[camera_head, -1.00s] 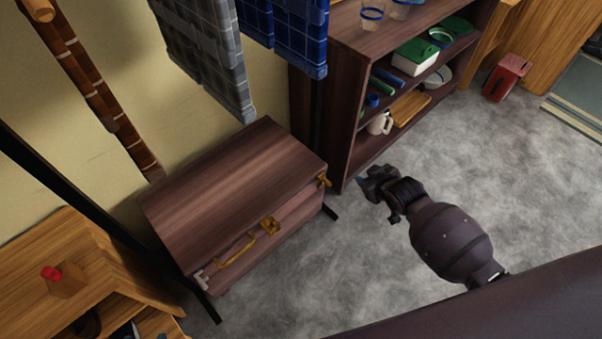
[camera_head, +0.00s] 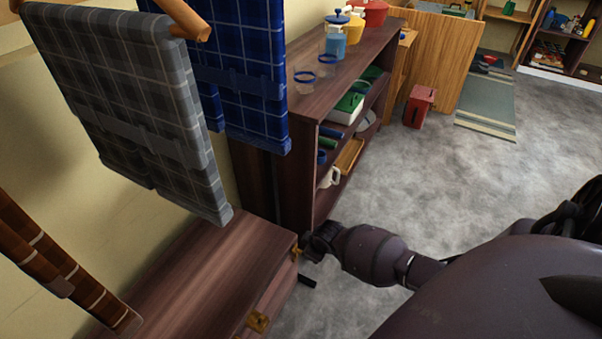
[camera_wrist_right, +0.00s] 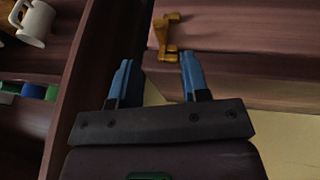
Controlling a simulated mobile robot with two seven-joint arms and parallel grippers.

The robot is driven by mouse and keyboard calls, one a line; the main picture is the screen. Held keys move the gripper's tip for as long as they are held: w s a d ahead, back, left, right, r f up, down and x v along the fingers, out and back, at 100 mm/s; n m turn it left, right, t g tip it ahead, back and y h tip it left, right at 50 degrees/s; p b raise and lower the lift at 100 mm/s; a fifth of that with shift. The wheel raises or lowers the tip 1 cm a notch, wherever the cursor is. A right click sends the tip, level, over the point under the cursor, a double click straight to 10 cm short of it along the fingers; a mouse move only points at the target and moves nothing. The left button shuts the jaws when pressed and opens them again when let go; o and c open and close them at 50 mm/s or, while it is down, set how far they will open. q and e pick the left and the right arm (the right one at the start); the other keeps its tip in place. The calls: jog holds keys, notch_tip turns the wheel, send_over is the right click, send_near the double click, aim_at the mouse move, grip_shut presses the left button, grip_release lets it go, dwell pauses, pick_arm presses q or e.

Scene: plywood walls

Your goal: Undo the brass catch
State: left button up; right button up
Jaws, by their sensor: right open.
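A dark wooden chest (camera_head: 205,262) stands against the wall at the lower left of the head view. One brass catch (camera_head: 296,251) is at its right front corner, and another brass fitting (camera_head: 257,321) is on its front. My right gripper (camera_head: 307,243) is close beside the corner catch. In the right wrist view, my open right gripper (camera_wrist_right: 157,60) has two blue fingers pointing at the chest edge. The brass catch (camera_wrist_right: 166,36) is just beyond the fingertips, nearer the right finger; its lower end reaches between them. Contact cannot be told. My left gripper is out of view.
A dark shelf unit (camera_head: 305,190) with several jars and boxes stands just behind the chest. Plaid cloths (camera_head: 125,95) hang over the chest. A white mug (camera_wrist_right: 36,24) is on a shelf. Grey floor (camera_head: 410,150) is open at right.

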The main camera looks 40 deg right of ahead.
jog(key=b+x, duration=0.2)
jog(key=x, duration=0.4)
jog(key=shift+s+f, duration=0.1)
jog(key=shift+f, duration=0.25)
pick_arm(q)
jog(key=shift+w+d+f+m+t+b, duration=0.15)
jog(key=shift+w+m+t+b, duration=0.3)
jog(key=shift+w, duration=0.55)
pick_arm(e)
jog(key=shift+w+f, duration=0.1)
jog(key=shift+w, duration=0.2)
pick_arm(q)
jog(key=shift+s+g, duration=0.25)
pick_arm(e)
grip_shut()
